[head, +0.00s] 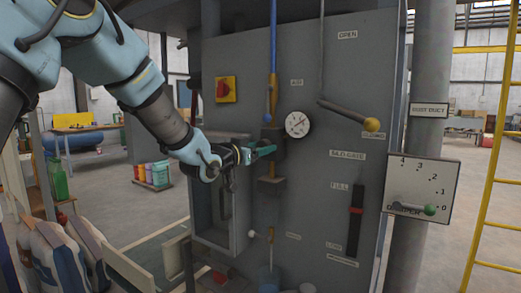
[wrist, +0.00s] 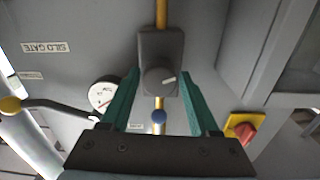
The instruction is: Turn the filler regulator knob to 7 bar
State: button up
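The regulator knob (wrist: 159,81) is a round grey dial with a white mark, on a dark grey regulator body (wrist: 150,45) in a vertical pipe. In the head view the regulator body (head: 271,138) shows on the grey panel, with the knob hidden behind my fingers. My gripper (head: 268,150) is in front of it. In the wrist view my gripper (wrist: 159,70) is open, its green fingers on either side of the knob, with visible gaps. The round white pressure gauge (head: 297,124) is right of the regulator; its red needle shows in the wrist view (wrist: 102,96), its figures too small to read.
A blue ball-ended handle (head: 267,118) is just above the regulator. A yellow-knobbed lever (head: 371,124) sticks out at the right. A red switch on a yellow plate (head: 226,89) is at upper left, and an open grey box (head: 217,195) is below my wrist.

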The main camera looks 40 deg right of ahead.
jog(key=shift+o, duration=1.4)
jog(key=b+v, duration=0.3)
jog(key=v, duration=0.7)
jog(key=shift+a+b, duration=0.35)
jog(key=shift+s, duration=0.1)
jog(key=w+a+f+n+t+y, duration=0.2)
jog(key=w+a+f+n+y, duration=0.35)
jog(key=a, duration=0.65)
jog(key=w+a+f+n+t+y, duration=0.25)
jog(key=w+a+f+y, duration=0.5)
jog(key=a, duration=0.55)
jog(key=s+a+f+n+g+y, duration=0.2)
jog(key=a+f, duration=0.2)
jog(key=a, duration=0.4)
jog(key=s+a+f+n+g+y, duration=0.1)
jog(key=s+a+f+n, duration=0.1)
jog(key=a+f, duration=0.35)
jog(key=s+a+f+n+g+y, duration=0.1)
jog(key=s+a+n+g, duration=0.2)
jog(key=s+a, duration=0.6)
jog(key=shift+a+f+g, duration=0.3)
jog(key=shift+f+g, duration=0.05)
jog(key=shift+g, duration=0.1)
jog(key=shift+w, duration=0.1)
